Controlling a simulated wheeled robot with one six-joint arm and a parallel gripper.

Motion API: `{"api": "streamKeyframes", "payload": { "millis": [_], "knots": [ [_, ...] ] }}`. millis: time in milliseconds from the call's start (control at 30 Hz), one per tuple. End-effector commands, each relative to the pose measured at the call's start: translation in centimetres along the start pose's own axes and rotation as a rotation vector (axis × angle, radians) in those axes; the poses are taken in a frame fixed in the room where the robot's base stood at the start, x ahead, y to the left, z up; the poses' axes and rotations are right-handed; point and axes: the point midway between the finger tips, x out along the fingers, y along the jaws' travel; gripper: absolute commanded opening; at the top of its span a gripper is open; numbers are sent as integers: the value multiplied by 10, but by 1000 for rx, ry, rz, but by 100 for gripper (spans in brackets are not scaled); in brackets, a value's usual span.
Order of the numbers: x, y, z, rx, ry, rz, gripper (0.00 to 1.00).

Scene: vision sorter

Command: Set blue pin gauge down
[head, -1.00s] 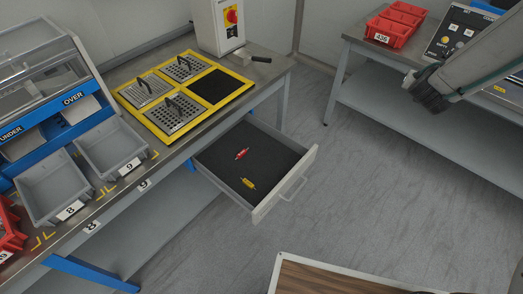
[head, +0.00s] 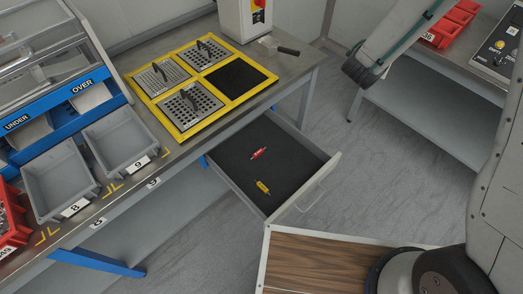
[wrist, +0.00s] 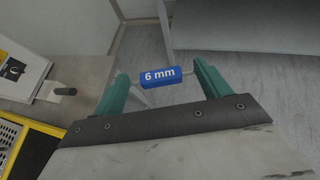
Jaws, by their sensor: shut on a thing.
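The blue pin gauge (wrist: 163,76), marked "6 mm", is held between the two green fingers of my gripper (wrist: 161,80) in the wrist view. My gripper is shut on the gauge's thin metal ends, and floor shows beyond it. In the head view my gripper (head: 358,72) hangs in the air to the right of the yellow-framed plate, above the floor gap between the benches. The gauge cannot be made out there. An open drawer (head: 318,178) with a dark lining holds a red pin gauge (head: 258,153) and a yellow pin gauge (head: 262,187).
A yellow frame (head: 184,133) holds several handled plates and one bare black square (head: 236,75). Grey bins 8 (head: 58,182) and 9 (head: 120,140) stand left. A wood-topped surface (head: 310,262) is in front.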

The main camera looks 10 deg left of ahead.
Motion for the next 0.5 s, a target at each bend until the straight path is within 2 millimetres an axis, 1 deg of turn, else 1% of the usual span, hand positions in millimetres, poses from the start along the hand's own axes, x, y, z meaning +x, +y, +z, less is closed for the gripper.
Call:
{"api": "streamKeyframes", "payload": {
  "millis": [33,67,100,167,200,233,267,300,367,400,500],
  "knots": [
    [3,22,-28,-2,8,-12,54],
    [4,32,-42,4,8,-24,54],
    [5,46,-61,12,8,-41,54],
    [5,63,-92,26,6,-67,54],
    [4,73,-113,34,6,-86,54],
    [2,81,-129,43,6,-100,54],
    [0,87,-145,49,5,-115,54],
    [-3,95,-168,59,5,-133,54],
    [-9,104,-201,74,4,-160,54],
    [-14,108,-222,83,3,-178,54],
    [-25,112,-268,105,2,-216,54]
  ]
}}
